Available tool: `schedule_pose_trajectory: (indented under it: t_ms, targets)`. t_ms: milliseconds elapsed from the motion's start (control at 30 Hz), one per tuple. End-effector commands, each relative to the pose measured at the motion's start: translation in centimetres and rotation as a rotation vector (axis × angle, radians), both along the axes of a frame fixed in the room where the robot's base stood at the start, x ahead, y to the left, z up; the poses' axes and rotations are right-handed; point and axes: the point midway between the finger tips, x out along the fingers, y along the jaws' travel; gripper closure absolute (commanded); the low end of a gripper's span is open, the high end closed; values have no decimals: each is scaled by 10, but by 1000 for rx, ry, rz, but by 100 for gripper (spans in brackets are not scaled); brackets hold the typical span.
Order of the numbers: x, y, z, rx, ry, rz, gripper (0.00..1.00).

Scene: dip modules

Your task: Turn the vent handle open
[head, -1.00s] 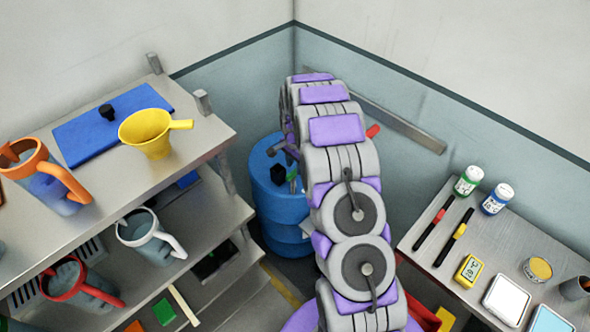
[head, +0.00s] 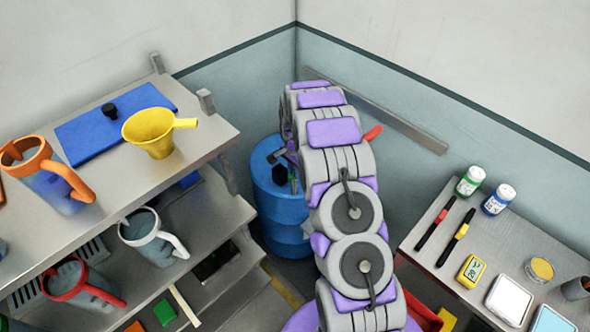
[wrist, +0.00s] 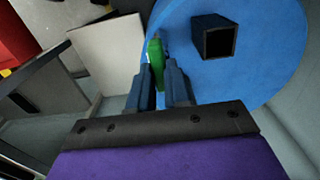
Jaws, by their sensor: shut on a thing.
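The blue drum (head: 283,207) stands in the corner behind my arm. Its round top (wrist: 262,75) fills much of the wrist view. The green vent handle (wrist: 154,50) stands up near the drum's edge there. My gripper (wrist: 162,75) is shut on the green handle, with one dark finger on each side. The handle's lower part is hidden between the fingers. A dark square hollow fitting (wrist: 214,37) stands on the drum top to the right of the handle. In the head view my gripper (head: 293,174) is small and partly hidden by my arm.
A metal shelf (head: 213,143) with a yellow funnel (head: 152,132), a blue panel and several jugs stands at the left. A side table (head: 413,238) with bottles, pens and small boxes stands at the right. Walls close in behind the drum.

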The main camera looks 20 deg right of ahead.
Motion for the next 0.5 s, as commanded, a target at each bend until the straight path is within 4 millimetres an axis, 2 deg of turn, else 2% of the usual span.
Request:
schedule_pose_trajectory:
  t_ms: [500]
  targets:
    - [0, 3, 0, 5, 2, 52, 100]
